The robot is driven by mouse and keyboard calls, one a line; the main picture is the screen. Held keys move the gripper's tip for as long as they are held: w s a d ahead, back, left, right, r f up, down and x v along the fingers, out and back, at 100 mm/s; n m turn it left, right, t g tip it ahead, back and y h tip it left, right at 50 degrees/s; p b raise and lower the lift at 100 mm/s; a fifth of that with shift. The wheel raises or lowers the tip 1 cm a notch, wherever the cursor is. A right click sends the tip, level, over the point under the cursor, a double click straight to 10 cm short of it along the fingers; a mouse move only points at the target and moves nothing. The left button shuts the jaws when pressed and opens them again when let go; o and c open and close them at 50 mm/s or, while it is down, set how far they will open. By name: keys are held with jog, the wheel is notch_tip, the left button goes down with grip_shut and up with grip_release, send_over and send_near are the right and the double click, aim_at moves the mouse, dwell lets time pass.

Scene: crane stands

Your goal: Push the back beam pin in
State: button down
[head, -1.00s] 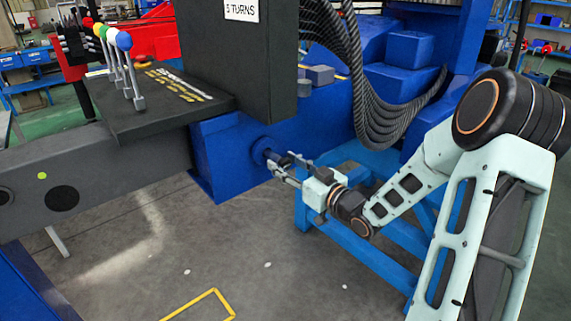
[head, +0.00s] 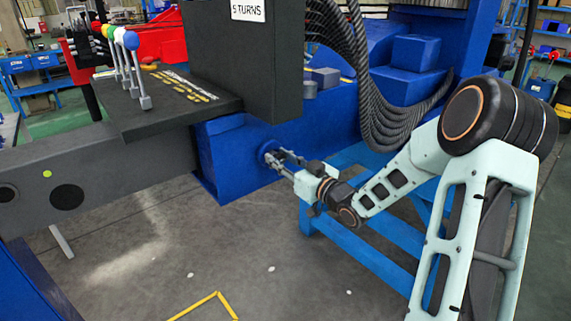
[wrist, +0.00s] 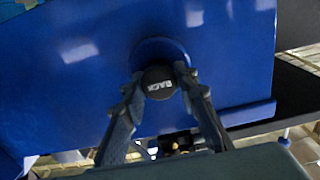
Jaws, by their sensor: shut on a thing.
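In the head view my gripper (head: 278,160) reaches left to the boss on the housing's right face. The fingers hide most of the pin there, so how deep it sits cannot be told.
A black lever panel (head: 165,100) with several coloured knobs stands above the grey beam (head: 100,175). Black hoses (head: 360,80) hang above my arm. A blue frame (head: 365,250) stands below it. The floor (head: 200,240) at front left is open.

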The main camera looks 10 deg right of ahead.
jog(key=shift+w+r, duration=0.1)
jog(key=shift+r, duration=0.1)
jog(key=c, duration=1.5)
grip_release()
jog(key=shift+w+a+f, duration=0.1)
jog(key=shift+f, duration=0.05)
jog(key=shift+c, duration=0.2)
jog(key=v, duration=1.2)
